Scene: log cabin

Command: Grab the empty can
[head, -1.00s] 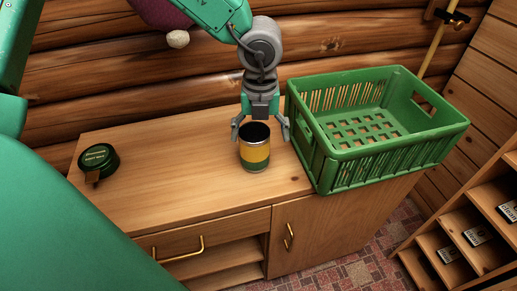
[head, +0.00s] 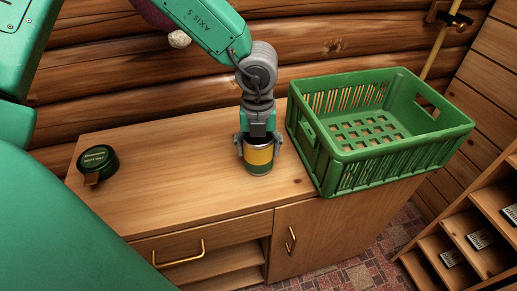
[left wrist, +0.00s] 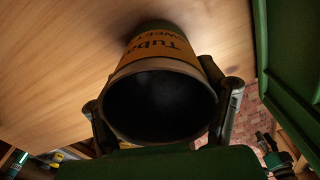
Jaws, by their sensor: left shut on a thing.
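The empty can (head: 258,157) has a yellow band, a green lower part and a silver rim. It stands upright on the wooden cabinet top (head: 190,180), left of the green crate. My left gripper (head: 258,147) points down over it, with one finger on each side, shut on its upper part. In the left wrist view the can (left wrist: 160,100) shows its dark, open, empty mouth, with lettering on its yellow side. The left gripper's fingers (left wrist: 162,112) flank the can there. My right gripper is not in view.
An empty green crate (head: 345,165) stands right of the can, close to the gripper. A round dark green tin or tape roll (head: 97,163) lies at the left. A shelf unit (head: 470,235) is at the lower right. The cabinet top between can and tin is clear.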

